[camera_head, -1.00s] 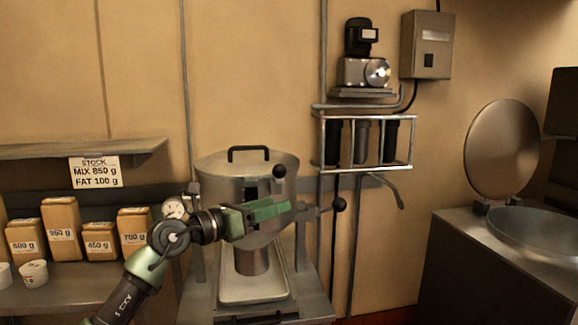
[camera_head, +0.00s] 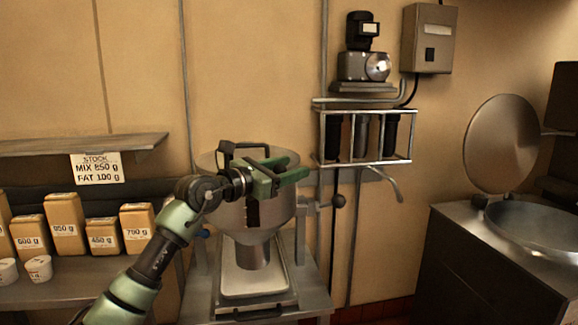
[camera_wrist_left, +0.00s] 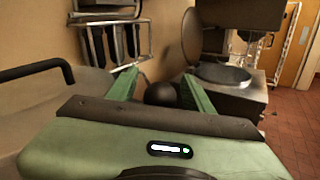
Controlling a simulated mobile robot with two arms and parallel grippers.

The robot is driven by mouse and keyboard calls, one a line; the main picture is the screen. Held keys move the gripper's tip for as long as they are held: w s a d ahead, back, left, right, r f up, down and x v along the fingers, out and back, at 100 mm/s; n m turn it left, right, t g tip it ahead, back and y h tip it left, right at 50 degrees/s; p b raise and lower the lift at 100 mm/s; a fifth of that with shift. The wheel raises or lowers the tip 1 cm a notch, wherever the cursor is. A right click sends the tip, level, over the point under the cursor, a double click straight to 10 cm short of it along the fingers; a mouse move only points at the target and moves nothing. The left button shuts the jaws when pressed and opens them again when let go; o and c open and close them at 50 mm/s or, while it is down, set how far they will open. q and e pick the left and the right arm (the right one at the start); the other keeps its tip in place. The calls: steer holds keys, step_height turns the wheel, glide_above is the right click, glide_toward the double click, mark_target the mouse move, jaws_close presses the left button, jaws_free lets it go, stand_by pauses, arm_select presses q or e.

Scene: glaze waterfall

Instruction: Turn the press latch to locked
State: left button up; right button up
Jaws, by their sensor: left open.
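My left gripper (camera_head: 301,166) is open, its two green fingers apart, in front of the upper right of the metal hopper (camera_head: 270,215). In the left wrist view the fingers (camera_wrist_left: 159,75) have a dark round knob (camera_wrist_left: 161,94) between them or just beyond; I cannot tell if they touch it. A lever with a black ball knob (camera_head: 338,201) hangs right of the hopper in the head view. Which knob belongs to the press latch, and its position, I cannot tell. My gripper covers part of the hopper's rim and black lid handle (camera_head: 226,151). My right gripper is not in view.
A rack of dark cylinders (camera_head: 363,137) is on the wall, with a grey box (camera_head: 429,38) above right. A round pan (camera_head: 535,219) with raised lid (camera_head: 501,145) stands right. Labelled bags (camera_head: 66,225) and white cups (camera_head: 38,268) are on the left shelf.

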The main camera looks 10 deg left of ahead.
arm_select(q)
jaws_close()
stand_by(1.4)
